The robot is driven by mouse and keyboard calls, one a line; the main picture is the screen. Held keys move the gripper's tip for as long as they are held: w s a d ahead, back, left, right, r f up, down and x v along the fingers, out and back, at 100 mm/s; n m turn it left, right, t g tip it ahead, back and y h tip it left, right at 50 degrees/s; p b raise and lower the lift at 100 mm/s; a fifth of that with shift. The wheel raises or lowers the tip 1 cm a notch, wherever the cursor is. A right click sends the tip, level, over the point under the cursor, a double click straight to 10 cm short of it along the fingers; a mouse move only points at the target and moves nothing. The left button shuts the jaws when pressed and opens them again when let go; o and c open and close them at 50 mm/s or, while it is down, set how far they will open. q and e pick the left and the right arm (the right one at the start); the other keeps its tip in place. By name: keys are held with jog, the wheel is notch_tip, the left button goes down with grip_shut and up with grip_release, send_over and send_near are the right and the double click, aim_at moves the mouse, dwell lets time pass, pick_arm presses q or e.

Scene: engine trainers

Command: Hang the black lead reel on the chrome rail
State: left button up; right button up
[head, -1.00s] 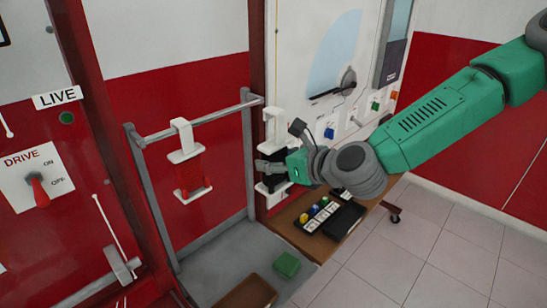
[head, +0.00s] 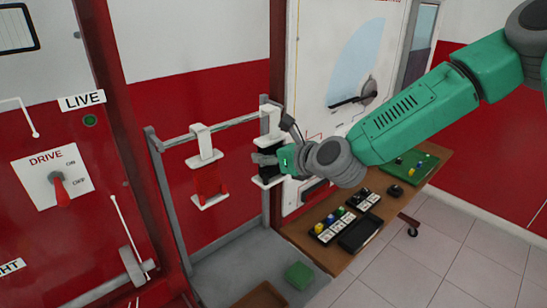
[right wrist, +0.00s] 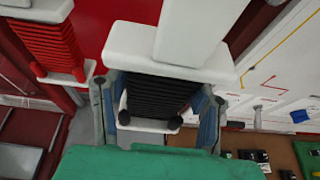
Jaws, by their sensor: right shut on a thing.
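The black lead reel (head: 267,172) has a white frame with a hanger (head: 270,122) on top. My right gripper (head: 262,160) is shut on it, reaching in from the right. In the right wrist view the fingers stand on both sides of the black windings (right wrist: 165,95), below a white top plate. The chrome rail (head: 225,123) runs between two grey posts. The reel's hanger overlaps the rail's right end and right post; I cannot tell whether it touches the rail. My left gripper is not in view.
A red lead reel (head: 207,182) hangs on the rail to the left and shows in the right wrist view (right wrist: 52,45). A green block (head: 299,275) lies on the grey base below. A brown bench (head: 325,255) with trays stands at right.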

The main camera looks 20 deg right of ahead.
jog(key=shift+w+d, duration=0.1)
jog(key=shift+w, duration=0.95)
pick_arm(q)
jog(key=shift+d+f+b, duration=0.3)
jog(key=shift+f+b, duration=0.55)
jog(key=shift+b, duration=0.05)
pick_arm(e)
jog(key=x, duration=0.5)
jog(key=shift+s+a+f, duration=0.15)
jog(key=shift+a+f, duration=0.1)
jog(key=shift+f, duration=0.05)
